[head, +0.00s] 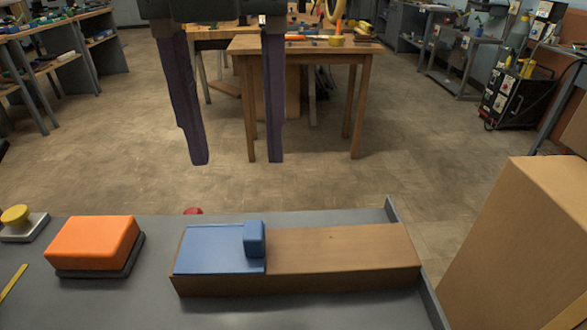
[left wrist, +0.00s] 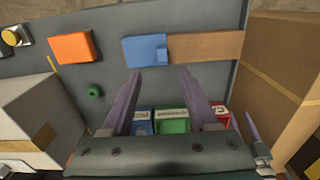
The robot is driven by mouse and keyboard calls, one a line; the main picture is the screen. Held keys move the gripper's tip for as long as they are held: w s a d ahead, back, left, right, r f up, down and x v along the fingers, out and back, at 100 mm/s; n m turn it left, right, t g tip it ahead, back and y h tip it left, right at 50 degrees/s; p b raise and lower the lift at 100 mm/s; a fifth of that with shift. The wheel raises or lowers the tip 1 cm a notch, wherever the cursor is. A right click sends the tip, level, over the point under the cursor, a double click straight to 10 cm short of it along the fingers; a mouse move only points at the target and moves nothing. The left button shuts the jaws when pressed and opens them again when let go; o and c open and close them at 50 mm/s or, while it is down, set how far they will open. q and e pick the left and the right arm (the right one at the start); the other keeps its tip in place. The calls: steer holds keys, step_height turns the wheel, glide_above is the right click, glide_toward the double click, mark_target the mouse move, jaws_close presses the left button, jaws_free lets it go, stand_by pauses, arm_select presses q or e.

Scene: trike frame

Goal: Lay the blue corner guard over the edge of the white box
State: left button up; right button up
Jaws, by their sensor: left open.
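The blue corner guard (head: 210,249) lies on the left part of a long brown block (head: 340,254), with a raised blue grip at its right side. It also shows in the left wrist view (left wrist: 143,50). My left gripper (head: 238,162) is open and empty, its two purple fingers pointing down, above and apart from the guard; its fingers also show in the left wrist view (left wrist: 159,73). The white box (left wrist: 40,112) stands at the left of the left wrist view, partly cut off. A purple finger-like piece (left wrist: 253,130) at the lower right may belong to my right gripper.
An orange block (head: 92,243) on a dark base and a yellow-topped button (head: 15,217) stand left on the grey table. A tall cardboard box (head: 525,250) stands at the right. Red, green and blue bins (left wrist: 172,120) and a green knob (left wrist: 95,90) lie nearer me.

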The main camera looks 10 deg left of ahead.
mark_target(253, 228)
arm_select(q)
steer(key=f, duration=0.9)
steer(key=shift+d+f, duration=0.2)
steer(key=shift+f, duration=0.1)
jaws_close()
